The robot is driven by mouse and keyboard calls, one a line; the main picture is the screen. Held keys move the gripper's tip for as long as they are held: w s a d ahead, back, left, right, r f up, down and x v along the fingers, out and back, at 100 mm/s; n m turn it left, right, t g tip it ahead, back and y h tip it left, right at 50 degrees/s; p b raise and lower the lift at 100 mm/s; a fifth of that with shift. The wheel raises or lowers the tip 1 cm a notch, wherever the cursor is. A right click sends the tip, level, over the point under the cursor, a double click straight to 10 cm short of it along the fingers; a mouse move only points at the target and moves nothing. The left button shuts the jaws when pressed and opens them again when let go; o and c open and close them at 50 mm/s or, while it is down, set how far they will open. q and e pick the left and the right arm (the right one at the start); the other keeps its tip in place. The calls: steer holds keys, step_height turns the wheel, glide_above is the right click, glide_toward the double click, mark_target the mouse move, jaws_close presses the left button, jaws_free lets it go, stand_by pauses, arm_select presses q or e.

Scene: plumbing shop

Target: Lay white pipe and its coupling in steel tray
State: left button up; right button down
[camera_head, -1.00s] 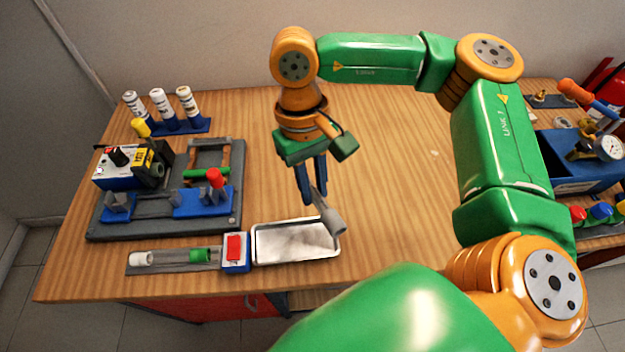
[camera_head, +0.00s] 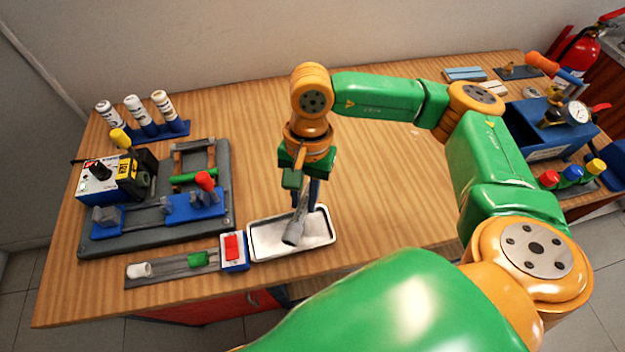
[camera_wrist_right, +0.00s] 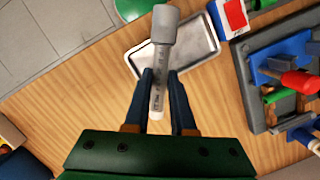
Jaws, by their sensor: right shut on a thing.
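The white pipe (camera_wrist_right: 157,98) with its grey coupling (camera_wrist_right: 164,24) is in my right gripper (camera_wrist_right: 160,75); the blue fingers are shut on the pipe. In the head view my right gripper (camera_head: 306,193) is over the back part of the steel tray (camera_head: 262,251). The coupling (camera_head: 292,234) hangs at the pipe's lower end, tilted down over the tray's middle. I cannot tell whether it touches the tray floor. The tray is empty otherwise. My left gripper is not in view.
Left of the tray stand a blue block with a red top (camera_head: 233,250) and a grey strip (camera_head: 170,272) with a white and a green piece. A grey fixture board (camera_head: 110,245) lies behind. The table's middle is clear.

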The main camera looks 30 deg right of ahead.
steer(key=m, duration=0.1)
steer(key=a+f+m, duration=0.1)
steer(key=m, duration=0.3)
steer(key=shift+s+a+f+t+y+p, duration=0.1)
steer(key=shift+a+f+t+y+p, duration=0.1)
steer(key=shift+a+t+y+p, duration=0.15)
steer(key=f+m+b, duration=0.2)
steer(key=f, duration=0.1)
steer(key=f+m+t+b, duration=0.1)
steer(key=f+m+b, duration=0.1)
steer(key=f, duration=0.1)
steer(key=f+m+b, duration=0.2)
steer(key=f, duration=0.1)
steer(key=shift+a+f, duration=0.15)
steer(key=shift+a, duration=0.1)
steer(key=c, duration=0.7)
jaws_free()
